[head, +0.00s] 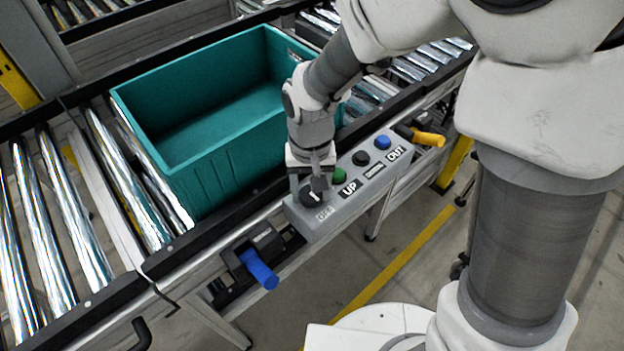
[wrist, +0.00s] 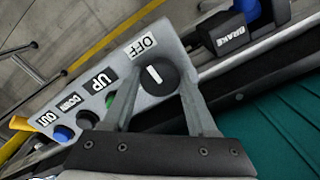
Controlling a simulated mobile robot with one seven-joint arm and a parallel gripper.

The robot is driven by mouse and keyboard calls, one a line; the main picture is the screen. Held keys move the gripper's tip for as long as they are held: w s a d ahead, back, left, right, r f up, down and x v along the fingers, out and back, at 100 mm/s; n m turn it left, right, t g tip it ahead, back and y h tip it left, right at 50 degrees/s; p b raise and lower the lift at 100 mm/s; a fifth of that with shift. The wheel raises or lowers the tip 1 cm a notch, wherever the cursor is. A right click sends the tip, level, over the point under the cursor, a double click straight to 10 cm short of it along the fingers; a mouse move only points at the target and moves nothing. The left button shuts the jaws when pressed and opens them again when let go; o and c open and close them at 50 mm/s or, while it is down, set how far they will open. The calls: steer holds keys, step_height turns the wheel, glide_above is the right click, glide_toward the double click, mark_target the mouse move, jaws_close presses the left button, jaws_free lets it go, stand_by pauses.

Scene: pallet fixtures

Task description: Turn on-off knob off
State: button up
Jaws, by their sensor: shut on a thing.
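The on-off knob (head: 313,198) is a round black dial with a white line, at the near left end of a grey control box (head: 305,228). It shows closer in the wrist view (wrist: 157,78), with its white line lying roughly toward the OFF label (wrist: 143,45). The OFF label also shows in the head view (head: 324,213). My gripper (head: 312,186) reaches down over the box from above. In the wrist view its fingers (wrist: 162,88) stand on either side of the knob and are shut on it. The fingers hide part of the knob's sides.
Green (head: 339,175), black (head: 361,158) and blue (head: 382,142) buttons sit along the box beside the knob. A teal crate (head: 222,160) stands on the rollers behind. A blue handle (head: 259,269) and a yellow handle (head: 428,138) stick out at the conveyor's edge.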

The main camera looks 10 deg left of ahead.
stand_by(0.4)
steer(key=o, duration=1.4)
steer(key=shift+c, duration=0.2)
steer(key=shift+r, duration=0.1)
step_height(320, 180, up, 17)
steer(key=p, duration=0.2)
steer(key=shift+r, duration=0.15)
steer(key=s+d+r+t, duration=0.1)
steer(key=s+d+t, duration=0.1)
steer(key=d, duration=0.4)
steer(key=s+d+r+m+t, duration=0.1)
steer(key=s+d+r, duration=0.1)
steer(key=d, duration=0.5)
steer(key=s+d+r+m+t, duration=0.1)
steer(key=s+d+r+t, duration=0.1)
steer(key=s+d, duration=0.2)
steer(key=d, duration=0.3)
steer(key=shift+t+p, duration=0.3)
